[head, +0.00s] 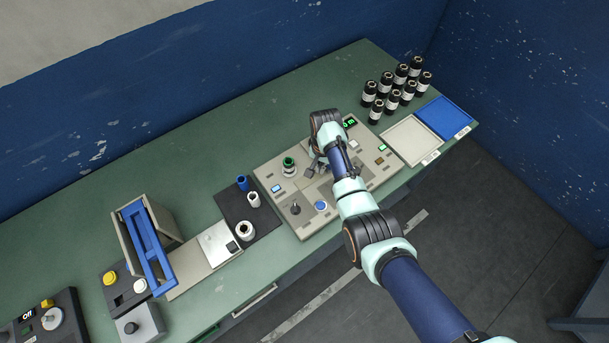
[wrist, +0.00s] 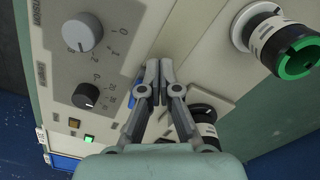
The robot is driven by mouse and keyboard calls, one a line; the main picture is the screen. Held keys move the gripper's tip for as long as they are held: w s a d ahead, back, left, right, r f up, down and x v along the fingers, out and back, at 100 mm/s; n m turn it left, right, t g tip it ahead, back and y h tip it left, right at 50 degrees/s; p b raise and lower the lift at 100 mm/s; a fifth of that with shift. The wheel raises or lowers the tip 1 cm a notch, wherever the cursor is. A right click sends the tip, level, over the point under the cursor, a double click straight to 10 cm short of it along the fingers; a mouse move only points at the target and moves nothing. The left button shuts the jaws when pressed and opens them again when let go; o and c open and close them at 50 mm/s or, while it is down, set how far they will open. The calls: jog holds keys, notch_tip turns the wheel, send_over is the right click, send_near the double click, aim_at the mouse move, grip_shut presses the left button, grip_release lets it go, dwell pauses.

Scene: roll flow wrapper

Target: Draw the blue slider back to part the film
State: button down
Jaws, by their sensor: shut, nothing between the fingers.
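My gripper (head: 316,168) is over the grey control panel (head: 268,171). In the wrist view my gripper (wrist: 158,68) has its fingers together and empty, close to the panel face. A small blue piece (wrist: 134,99) shows just left of the fingers, partly hidden by them. It may be the blue slider; I cannot tell whether the fingers touch it. In the head view my arm covers that part of the panel. A roll with a green core (head: 289,163) stands on the panel left of my gripper; it also shows in the wrist view (wrist: 276,42).
A grey knob (wrist: 82,33) and a dark knob (wrist: 87,96) stand left of the fingers. Another roll (wrist: 205,118) is close on their right. A round blue button (head: 320,206) and black bottles (head: 385,88) are farther off. Bare green bench (head: 190,150) lies behind.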

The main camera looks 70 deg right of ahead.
notch_tip(320, 180, up, 8)
jog(key=p, duration=0.8)
dwell(0.4)
